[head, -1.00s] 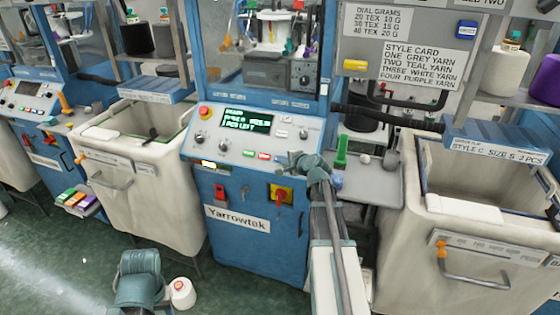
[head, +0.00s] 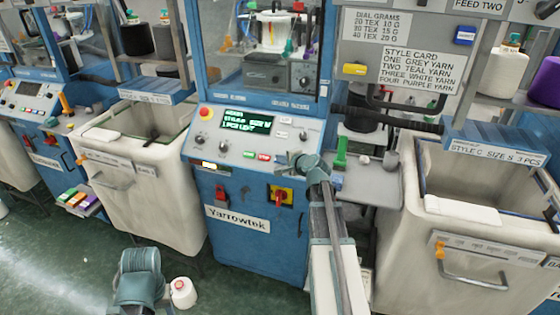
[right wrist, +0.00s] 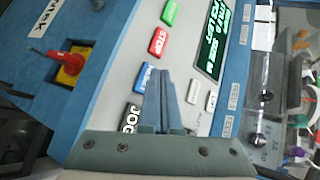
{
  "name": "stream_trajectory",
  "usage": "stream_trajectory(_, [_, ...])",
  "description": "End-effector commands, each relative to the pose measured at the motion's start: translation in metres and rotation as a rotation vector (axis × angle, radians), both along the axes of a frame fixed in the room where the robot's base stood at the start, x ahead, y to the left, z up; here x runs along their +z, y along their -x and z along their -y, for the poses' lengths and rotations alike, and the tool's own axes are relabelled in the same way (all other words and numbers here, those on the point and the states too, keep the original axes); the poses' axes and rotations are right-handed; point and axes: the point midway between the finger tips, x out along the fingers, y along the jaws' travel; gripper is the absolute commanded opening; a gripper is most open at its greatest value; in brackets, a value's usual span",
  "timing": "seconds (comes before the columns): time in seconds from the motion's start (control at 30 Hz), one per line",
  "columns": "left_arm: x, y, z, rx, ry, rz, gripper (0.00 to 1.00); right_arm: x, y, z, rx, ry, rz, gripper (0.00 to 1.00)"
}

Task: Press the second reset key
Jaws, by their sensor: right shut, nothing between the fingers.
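The control panel (head: 255,136) of the blue Yarrowtek machine carries a lit green-text display (head: 247,120). In the right wrist view the panel has a green key (right wrist: 169,12), a red STOP key (right wrist: 158,41), a blue key (right wrist: 145,78) and a black JOG key (right wrist: 131,116). Pale keys (right wrist: 210,100) lie beside the display. I cannot read which are reset keys. My right gripper (head: 284,158) is shut and empty at the panel's lower right. Its fingers (right wrist: 165,78) partly cover the blue key; contact cannot be told. My left gripper's jaws are not seen.
A red-and-yellow rotary switch (head: 280,195) sits below the panel. A grey shelf (head: 370,188) with a green-handled tool (head: 341,152) is to the right. Cream bins (head: 150,185) flank the machine, the other (head: 460,215) at right. A white cone (head: 183,292) stands on the floor.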

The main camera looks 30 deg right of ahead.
Motion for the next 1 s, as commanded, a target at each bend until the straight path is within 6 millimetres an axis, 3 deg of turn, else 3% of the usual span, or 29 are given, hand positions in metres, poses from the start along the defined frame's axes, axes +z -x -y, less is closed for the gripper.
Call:
stream_trajectory(0.63, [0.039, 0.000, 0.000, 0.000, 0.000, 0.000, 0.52, 0.039, 0.019, -0.023, 0.001, 0.000, 0.000, 0.00])
stream_trajectory(1.0, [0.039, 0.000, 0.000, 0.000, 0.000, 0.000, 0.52, 0.039, 0.020, -0.024, 0.000, 0.000, 0.000, 0.00])
